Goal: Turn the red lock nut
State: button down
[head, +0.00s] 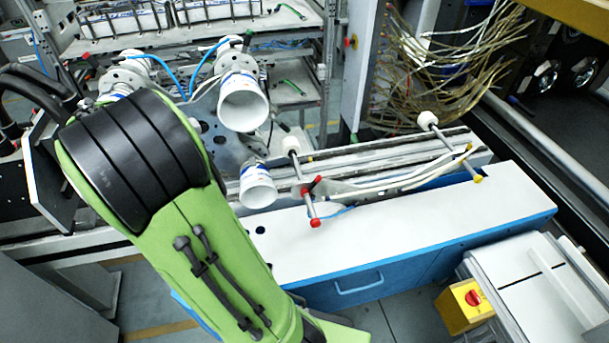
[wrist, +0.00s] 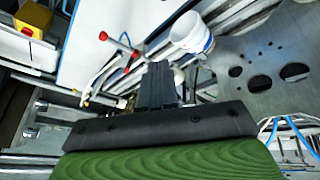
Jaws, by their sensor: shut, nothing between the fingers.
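A thin metal rod (head: 308,198) sticks out over the white bench top in the head view. On it is a red clamp-like piece with a short black lever, which looks like the red lock nut (head: 315,184). A red end cap (head: 316,223) sits at the rod's near tip. In the wrist view the red nut (wrist: 135,54) is small, up and left of my gripper (wrist: 158,66). My gripper's dark fingers are together and empty, apart from the nut in the picture. In the head view my green and black arm hides the gripper.
White cups (head: 243,104) hang left of the rod; one (wrist: 190,34) appears close beside my fingers in the wrist view. A second rod (head: 452,145) and pale cables lie right. A yellow box with a red knob (head: 465,306) stands lower right. The white bench top (head: 420,222) is mostly clear.

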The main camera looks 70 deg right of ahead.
jog(key=s+d+f+m+g, duration=0.35)
jog(key=d+f+m, duration=0.2)
jog(key=d, duration=0.35)
jog(key=m+g, duration=0.4)
jog(key=m, duration=0.1)
send_near(316, 179)
jog(key=shift+t+h, duration=0.25)
jog(key=shift+h, duration=0.05)
jog(key=p+x, duration=0.1)
jog(key=x, duration=0.2)
jog(key=p+x, duration=0.1)
jog(key=x, duration=0.3)
jog(key=shift+s+a+r, duration=0.1)
jog(key=shift+s+a, duration=0.05)
jog(key=shift+a, duration=0.1)
jog(key=shift+b, duration=0.35)
